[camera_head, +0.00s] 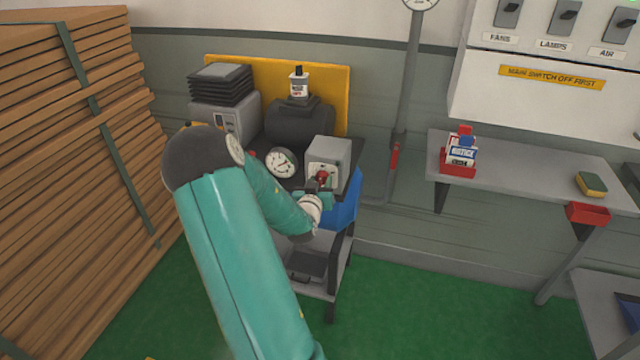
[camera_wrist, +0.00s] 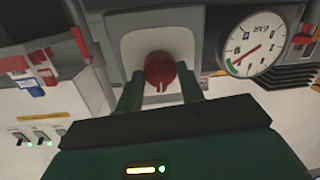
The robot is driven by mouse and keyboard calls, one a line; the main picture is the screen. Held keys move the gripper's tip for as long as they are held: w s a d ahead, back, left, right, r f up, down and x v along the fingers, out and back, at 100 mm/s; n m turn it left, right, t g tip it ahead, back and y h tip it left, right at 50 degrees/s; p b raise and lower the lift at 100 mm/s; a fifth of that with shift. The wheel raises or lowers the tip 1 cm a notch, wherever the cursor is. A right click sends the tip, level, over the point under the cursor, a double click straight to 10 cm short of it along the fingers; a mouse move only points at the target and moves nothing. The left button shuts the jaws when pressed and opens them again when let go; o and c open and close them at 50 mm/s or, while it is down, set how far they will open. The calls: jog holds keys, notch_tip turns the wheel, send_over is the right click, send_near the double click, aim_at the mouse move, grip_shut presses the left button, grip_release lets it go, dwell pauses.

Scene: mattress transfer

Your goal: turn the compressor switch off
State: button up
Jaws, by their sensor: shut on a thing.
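The compressor switch is a red rotary knob (camera_head: 323,179) on the front of a grey box (camera_head: 340,152), on the compressor cart. In the wrist view the red knob (camera_wrist: 160,70) sits on a pale plate, with a ridge at its lower edge pointing down in the picture. My gripper (camera_head: 319,187) is at the box front. In the wrist view its two fingers (camera_wrist: 161,92) stand on either side of the knob, shut on it. The finger contact is partly hidden in the head view by my arm.
A round gauge (camera_head: 281,162) is left of the box. Stacked planks (camera_head: 70,150) stand at the left. A wall panel (camera_head: 555,70) with several switches and a shelf (camera_head: 520,158) are at the right. Green floor (camera_head: 420,310) is clear in front.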

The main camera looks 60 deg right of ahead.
jog(key=shift+n, duration=0.6)
jog(key=o, duration=1)
jog(key=shift+a, duration=0.1)
jog(key=v, duration=1.3)
jog(key=shift+a, duration=0.35)
